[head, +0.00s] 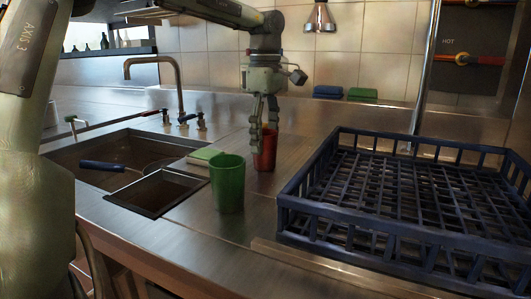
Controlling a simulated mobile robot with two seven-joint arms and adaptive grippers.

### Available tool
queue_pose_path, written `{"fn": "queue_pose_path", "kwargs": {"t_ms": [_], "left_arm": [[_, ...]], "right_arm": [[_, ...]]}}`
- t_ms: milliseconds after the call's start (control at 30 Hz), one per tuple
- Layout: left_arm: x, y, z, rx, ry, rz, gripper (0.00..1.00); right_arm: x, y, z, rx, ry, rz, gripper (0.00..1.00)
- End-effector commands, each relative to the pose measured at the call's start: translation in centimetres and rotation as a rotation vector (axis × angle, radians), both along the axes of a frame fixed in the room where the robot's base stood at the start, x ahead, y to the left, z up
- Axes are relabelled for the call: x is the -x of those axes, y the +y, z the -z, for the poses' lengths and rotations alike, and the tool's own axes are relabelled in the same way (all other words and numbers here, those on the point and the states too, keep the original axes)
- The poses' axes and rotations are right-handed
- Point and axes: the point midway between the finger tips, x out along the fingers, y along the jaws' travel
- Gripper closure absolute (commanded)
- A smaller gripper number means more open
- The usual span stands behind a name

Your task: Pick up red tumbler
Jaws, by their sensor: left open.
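The red tumbler (265,153) stands upright on the steel counter, behind and to the right of a green tumbler (228,184). My left gripper (263,137) points straight down at the red tumbler and is open. Its fingers overlap the tumbler's rim and upper left side in the head view. I cannot tell whether a finger is inside the tumbler or in front of it, or whether they touch. My right gripper is not in view.
A blue dish rack (293,205) fills the right side of the counter. A sink (75,153) with a faucet (178,87) and a blue-handled pan (105,166) lies to the left. A light green sponge or cloth (204,155) lies near the sink edge. Folded blue and green cloths (362,94) lie at the back.

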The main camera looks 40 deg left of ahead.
Motion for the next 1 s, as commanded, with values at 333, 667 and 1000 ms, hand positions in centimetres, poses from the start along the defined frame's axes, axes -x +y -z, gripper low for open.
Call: {"fn": "queue_pose_path", "kwargs": {"t_ms": [333, 667, 1000], "left_arm": [[0.1, 0.3, 3.3, 0.000, 0.000, -0.001, 0.31], [0.1, 0.3, 3.2, 0.000, 0.000, -0.001, 0.53], [0.0, 0.3, 3.2, 0.000, -0.001, -0.001, 0.87]], "right_arm": [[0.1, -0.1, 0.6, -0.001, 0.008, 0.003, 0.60], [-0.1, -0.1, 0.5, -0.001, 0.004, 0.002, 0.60], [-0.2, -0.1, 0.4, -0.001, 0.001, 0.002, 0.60]]}}
